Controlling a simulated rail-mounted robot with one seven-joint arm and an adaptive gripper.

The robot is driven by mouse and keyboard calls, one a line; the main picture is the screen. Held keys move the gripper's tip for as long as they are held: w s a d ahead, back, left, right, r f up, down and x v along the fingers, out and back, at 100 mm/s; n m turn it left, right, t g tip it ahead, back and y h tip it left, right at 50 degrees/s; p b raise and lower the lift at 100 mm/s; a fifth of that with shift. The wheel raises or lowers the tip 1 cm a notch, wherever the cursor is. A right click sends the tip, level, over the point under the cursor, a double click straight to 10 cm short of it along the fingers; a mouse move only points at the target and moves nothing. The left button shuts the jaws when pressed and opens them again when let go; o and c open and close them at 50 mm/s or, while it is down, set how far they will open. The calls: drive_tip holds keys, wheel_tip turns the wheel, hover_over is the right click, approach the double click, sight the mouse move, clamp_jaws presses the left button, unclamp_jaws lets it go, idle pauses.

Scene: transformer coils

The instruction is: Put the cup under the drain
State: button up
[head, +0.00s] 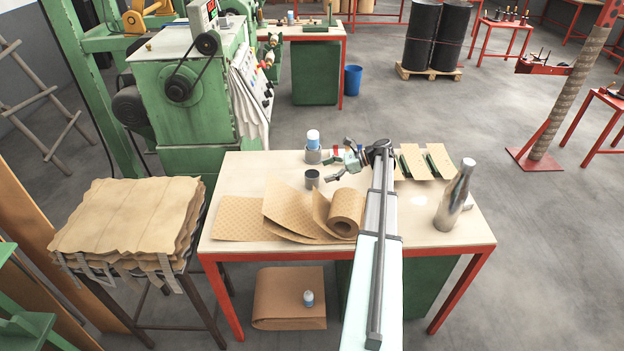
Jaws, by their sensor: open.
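A small dark grey cup (312,180) stands upright on the worktable (240,185), left of centre, just behind the unrolled brown paper. My gripper (329,169) is open, to the right of the cup and slightly above it in the picture. Its fingers point left, and nothing shows between them. I cannot tell whether a finger touches the cup. A second grey container (313,157) stands behind the cup, with a white and blue bottle (313,139) in or behind it. I cannot make out a drain for certain in this view.
A brown paper roll (346,227) lies in front of the cup. A metal bottle (455,197) stands at the table's right, near green and tan pieces (413,162). A green machine (185,95) stands behind the table, and stacked sheets (127,218) lie to the left.

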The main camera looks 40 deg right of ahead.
sight(312, 174)
drive_tip(key=shift+r+p+x, duration=0.2)
drive_tip(key=shift+p+x, duration=0.45)
drive_tip(key=shift+x, duration=0.65)
drive_tip(key=shift+r+p+x, duration=0.15)
drive_tip(key=shift+p+x, duration=0.45)
drive_tip(key=shift+x, duration=0.7)
drive_tip(key=shift+w+a+f, duration=0.3)
drive_tip(key=shift+w, duration=0.05)
drive_tip(key=c, duration=1.3)
drive_tip(key=shift+r, duration=0.1)
drive_tip(key=shift+c, duration=0.2)
